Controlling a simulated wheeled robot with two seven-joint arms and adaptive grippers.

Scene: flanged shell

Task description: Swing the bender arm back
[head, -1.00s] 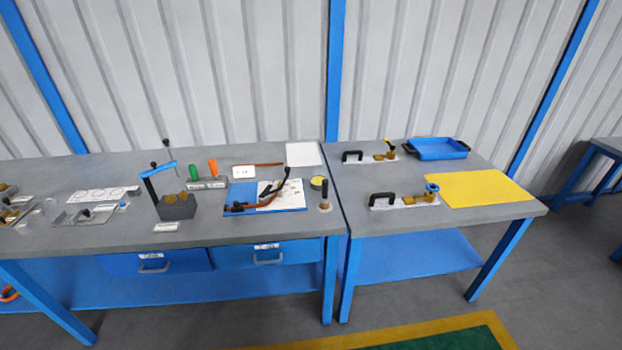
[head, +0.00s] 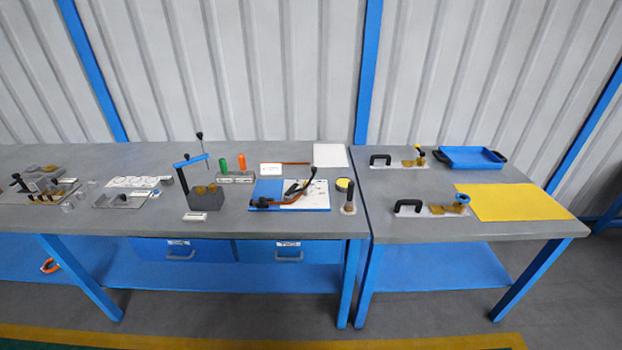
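A hand bender (head: 297,190) with dark arms and a copper-coloured tube lies on a blue and white board (head: 322,200) on the long grey bench. One dark arm stands up at a slant toward the upper right. The other arm and the tube lie low across the board. It is too small to tell the exact angle between the arms. Neither of my grippers is in the head view.
A grey block fixture (head: 207,201) with a blue bar stands left of the board. A dark-handled tool (head: 349,197) and a yellow-topped round tin (head: 344,184) stand right of it. The right bench holds a blue tray (head: 470,158) and a yellow sheet (head: 513,202).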

